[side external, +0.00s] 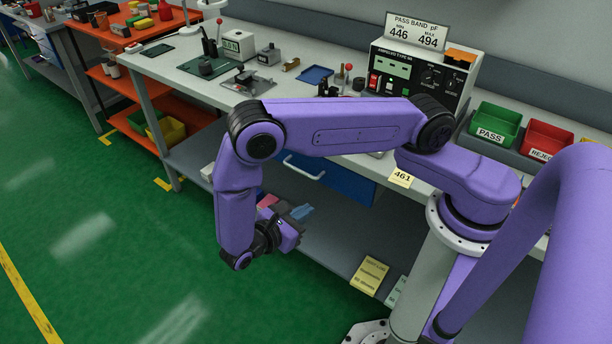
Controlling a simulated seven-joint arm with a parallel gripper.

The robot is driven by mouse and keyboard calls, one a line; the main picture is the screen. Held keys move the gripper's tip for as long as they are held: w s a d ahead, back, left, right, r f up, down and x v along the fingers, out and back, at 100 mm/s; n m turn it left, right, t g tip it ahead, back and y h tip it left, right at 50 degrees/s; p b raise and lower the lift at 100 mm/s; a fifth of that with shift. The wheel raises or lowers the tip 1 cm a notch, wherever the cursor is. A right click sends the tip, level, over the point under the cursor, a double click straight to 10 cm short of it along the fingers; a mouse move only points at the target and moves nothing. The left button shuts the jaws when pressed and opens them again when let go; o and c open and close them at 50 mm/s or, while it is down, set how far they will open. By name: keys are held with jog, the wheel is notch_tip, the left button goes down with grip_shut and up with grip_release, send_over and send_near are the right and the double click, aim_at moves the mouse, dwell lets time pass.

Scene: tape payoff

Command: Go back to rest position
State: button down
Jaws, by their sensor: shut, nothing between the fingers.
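My gripper (299,216) hangs low in front of the workbench (215,83), below the level of its top and left of my column. My arm is folded, with the elbow over the bench's front edge and the forearm pointing down. The fingers are small and dark here; they are shut, with nothing held. Pink and blue items show just behind the gripper, partly hidden by it.
Small fixtures stand farther left. Green floor (110,225) lies open at left.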

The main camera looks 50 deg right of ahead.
jog(key=s+r+m+y, duration=0.1)
jog(key=s+r+y, duration=0.15)
jog(key=r, duration=0.35)
jog(key=s+r+m+y, duration=0.1)
jog(key=s+r+y, duration=0.1)
jog(key=r+y, duration=0.3)
jog(key=s+d+r+m+t+y, duration=0.1)
jog(key=s+d+r+y, duration=0.3)
jog(key=s+r+y, duration=0.3)
jog(key=s+r, duration=0.3)
jog(key=shift+s+d+r, duration=0.2)
jog(key=shift+s+r, duration=0.15)
jog(key=shift+y, duration=0.25)
